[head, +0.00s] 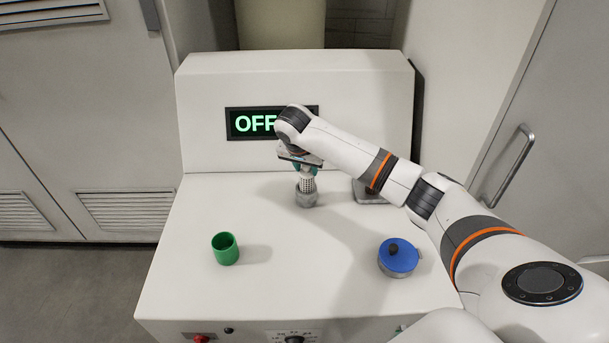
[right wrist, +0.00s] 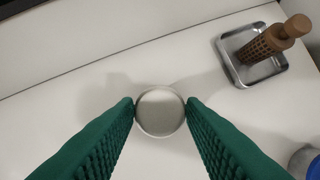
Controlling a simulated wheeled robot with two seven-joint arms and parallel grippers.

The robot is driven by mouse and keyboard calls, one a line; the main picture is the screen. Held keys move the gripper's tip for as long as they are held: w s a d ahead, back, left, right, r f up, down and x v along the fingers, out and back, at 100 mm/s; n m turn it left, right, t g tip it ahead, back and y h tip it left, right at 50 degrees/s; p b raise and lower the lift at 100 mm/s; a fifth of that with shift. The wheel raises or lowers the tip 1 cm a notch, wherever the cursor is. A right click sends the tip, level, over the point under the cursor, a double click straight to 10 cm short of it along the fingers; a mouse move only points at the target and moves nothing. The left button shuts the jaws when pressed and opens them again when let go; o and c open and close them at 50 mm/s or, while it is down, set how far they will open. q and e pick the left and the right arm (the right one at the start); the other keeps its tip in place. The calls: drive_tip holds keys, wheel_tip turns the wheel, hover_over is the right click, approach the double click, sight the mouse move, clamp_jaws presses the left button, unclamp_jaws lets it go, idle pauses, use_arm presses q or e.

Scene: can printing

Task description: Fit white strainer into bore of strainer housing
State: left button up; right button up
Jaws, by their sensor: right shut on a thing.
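The white strainer (head: 307,184), a pale perforated cylinder, stands upright below my right gripper (head: 304,166) in the head view. The right wrist view shows its round pale top (right wrist: 160,112) between the green fingers of my right gripper (right wrist: 161,108), which are shut on it. The grey strainer housing (head: 306,198) stands on the white worktop directly under the strainer. The strainer's lower end meets the housing's mouth; how deep it sits in the bore I cannot tell. In the right wrist view the strainer's top hides the housing. My left gripper is out of view.
A metal tray (right wrist: 273,77) holds a brown perforated strainer (right wrist: 262,43); my right arm partly covers this tray in the head view. A green cup (head: 225,249) stands front left and a blue-topped round part (head: 398,258) front right. A screen (head: 252,123) reads OFF.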

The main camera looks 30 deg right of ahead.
sight(304, 174)
wheel_tip(304, 174, down, 3)
drive_tip(key=shift+w+f+p, duration=0.1)
drive_tip(key=shift+f+p, duration=0.1)
drive_tip(key=shift+p, duration=0.25)
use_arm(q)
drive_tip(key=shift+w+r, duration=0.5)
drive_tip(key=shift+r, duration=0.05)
use_arm(e)
drive_tip(key=shift+f, duration=0.3)
drive_tip(key=shift+f, duration=0.1)
drive_tip(key=o, duration=1.3)
drive_tip(key=shift+c, duration=0.2)
use_arm(q)
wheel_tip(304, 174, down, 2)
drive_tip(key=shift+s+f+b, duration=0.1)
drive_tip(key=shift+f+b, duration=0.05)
drive_tip(key=shift+b, duration=1)
use_arm(e)
drive_tip(key=v, duration=1.2)
